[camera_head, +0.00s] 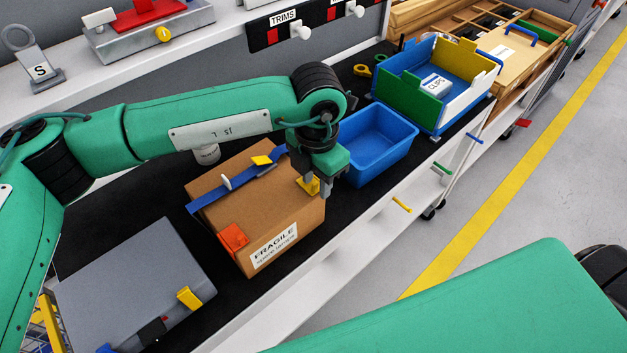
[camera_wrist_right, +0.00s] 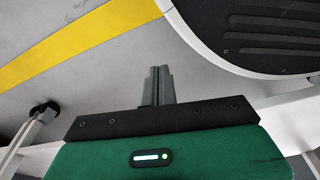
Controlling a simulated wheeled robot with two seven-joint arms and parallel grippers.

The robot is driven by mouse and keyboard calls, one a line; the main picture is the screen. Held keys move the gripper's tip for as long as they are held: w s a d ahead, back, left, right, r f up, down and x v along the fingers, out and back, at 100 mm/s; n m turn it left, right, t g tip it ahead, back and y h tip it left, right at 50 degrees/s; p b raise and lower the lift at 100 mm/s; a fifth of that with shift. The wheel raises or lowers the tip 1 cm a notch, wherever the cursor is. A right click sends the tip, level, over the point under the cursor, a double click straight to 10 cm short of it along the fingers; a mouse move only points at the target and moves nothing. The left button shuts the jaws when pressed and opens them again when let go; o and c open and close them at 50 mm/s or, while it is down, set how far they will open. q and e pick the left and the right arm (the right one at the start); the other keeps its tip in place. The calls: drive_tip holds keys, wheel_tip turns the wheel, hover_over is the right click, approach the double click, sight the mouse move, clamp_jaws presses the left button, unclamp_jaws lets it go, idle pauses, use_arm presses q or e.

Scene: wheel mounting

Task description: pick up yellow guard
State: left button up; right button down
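A small yellow piece (camera_head: 309,185), which looks like the yellow guard, is at the right side of the cardboard box top. My left gripper (camera_head: 318,185) points down right at it. A grey finger shows just to the right of the piece, and the gripper body hides part of the rest. I cannot tell whether the fingers grip it. My right gripper shows in the right wrist view (camera_wrist_right: 159,86) with its grey fingers together and nothing between them, over the floor.
The cardboard box (camera_head: 225,193) carries a blue strip (camera_head: 232,187) and an orange piece (camera_head: 233,238). A blue bin (camera_head: 375,145) stands close to the right of my left gripper. A grey case (camera_head: 130,280) lies at the lower left.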

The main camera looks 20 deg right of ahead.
use_arm(q)
clamp_jaws()
drive_tip(key=shift+r, duration=0.15)
